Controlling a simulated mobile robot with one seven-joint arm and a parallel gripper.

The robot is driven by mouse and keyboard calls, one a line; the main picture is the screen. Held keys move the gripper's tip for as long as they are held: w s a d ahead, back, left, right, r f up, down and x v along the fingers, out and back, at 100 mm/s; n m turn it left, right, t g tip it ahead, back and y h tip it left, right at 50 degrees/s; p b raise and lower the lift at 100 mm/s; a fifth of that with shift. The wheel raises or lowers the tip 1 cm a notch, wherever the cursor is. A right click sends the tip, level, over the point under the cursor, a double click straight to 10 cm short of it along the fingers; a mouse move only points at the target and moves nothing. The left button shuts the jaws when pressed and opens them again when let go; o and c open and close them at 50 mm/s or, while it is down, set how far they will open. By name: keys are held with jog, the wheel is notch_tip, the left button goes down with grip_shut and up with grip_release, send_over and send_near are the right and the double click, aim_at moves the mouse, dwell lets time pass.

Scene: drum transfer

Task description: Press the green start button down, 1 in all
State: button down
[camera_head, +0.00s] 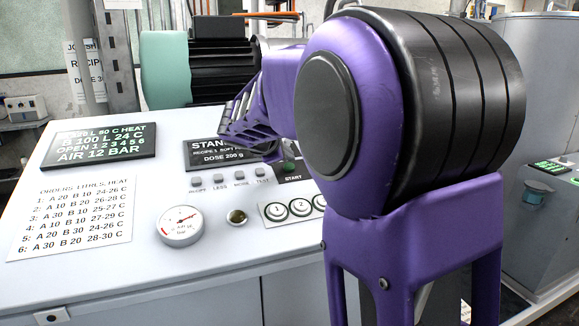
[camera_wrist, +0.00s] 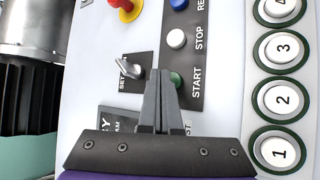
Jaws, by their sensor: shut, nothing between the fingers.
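The green start button (camera_wrist: 177,79) shows in the wrist view beside the START label, partly covered by my gripper's fingers. It also shows in the head view (camera_head: 290,166), just above the START label and close to my arm's purple link. My gripper (camera_wrist: 160,74) is shut and empty, with its two fingers together. In the wrist view its tips lie just left of the green button, overlapping its edge. I cannot tell whether they touch it or hover above the panel. In the head view the arm hides the fingertips.
A white stop button (camera_wrist: 176,39), a blue button (camera_wrist: 179,4), a key switch (camera_wrist: 130,69) and a red knob (camera_wrist: 127,5) are close by. Numbered buttons (camera_wrist: 282,99) line the right. In the head view a gauge (camera_head: 180,225) and display screens (camera_head: 98,146) sit on the white console (camera_head: 110,285).

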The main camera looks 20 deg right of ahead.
jog(key=shift+f, duration=0.1)
dwell(0.5)
jog(key=shift+w+f, duration=0.15)
jog(key=shift+f, duration=0.15)
jog(key=shift+w+f, duration=0.1)
jog(key=shift+f, duration=0.4)
dwell(0.6)
jog(key=shift+r, duration=0.15)
jog(key=shift+s+r+p, duration=0.25)
jog(key=shift+r+p, duration=0.3)
jog(key=shift+r, duration=0.2)
jog(key=r+p, duration=0.1)
jog(key=s+r+p, duration=0.1)
jog(key=r, duration=0.1)
jog(key=r+p, duration=0.1)
jog(key=shift+s+r, duration=0.3)
jog(key=shift+r, duration=0.05)
jog(key=shift+a, duration=0.1)
dwell(0.5)
